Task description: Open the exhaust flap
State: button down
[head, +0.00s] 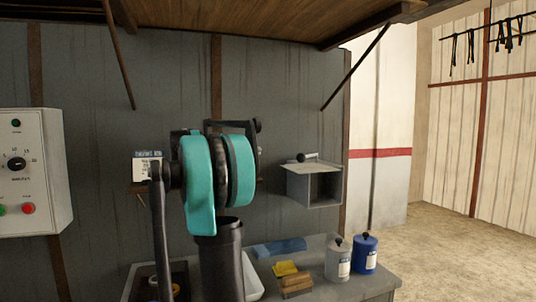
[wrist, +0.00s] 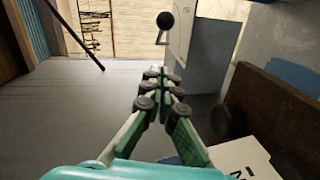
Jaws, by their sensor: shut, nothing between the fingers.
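A grey box-shaped exhaust vent (head: 318,190) is fixed to the wall right of my arm in the head view. Its front shows a dark, hollow interior. A small lever with a black knob (head: 301,157) sits on its top. In the wrist view, the black knob (wrist: 165,20) stands on a pale part just beyond my fingertips, apart from them. My gripper (wrist: 155,80) is shut and empty, with green fingers and black joints. In the head view my teal arm hides the gripper. I cannot tell the flap's exact position.
A bench (head: 345,289) below the vent holds a grey can (head: 338,262), a blue can (head: 365,255), a yellow cloth (head: 285,268) and a brown block (head: 296,286). A wooden shelf (head: 270,20) overhangs the wall, with a slanted brace (head: 356,67) above the vent. A control box (head: 30,170) is at left.

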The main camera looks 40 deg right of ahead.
jog(key=x, duration=0.4)
jog(key=s+x, duration=0.1)
jog(key=x, duration=0.2)
jog(key=s+x, duration=0.1)
jog(key=x, duration=0.3)
jog(key=shift+s+a+f, duration=0.1)
jog(key=shift+s+f, duration=0.05)
jog(key=shift+f, duration=0.1)
jog(key=shift+s, duration=0.3)
jog(key=shift+s, duration=0.15)
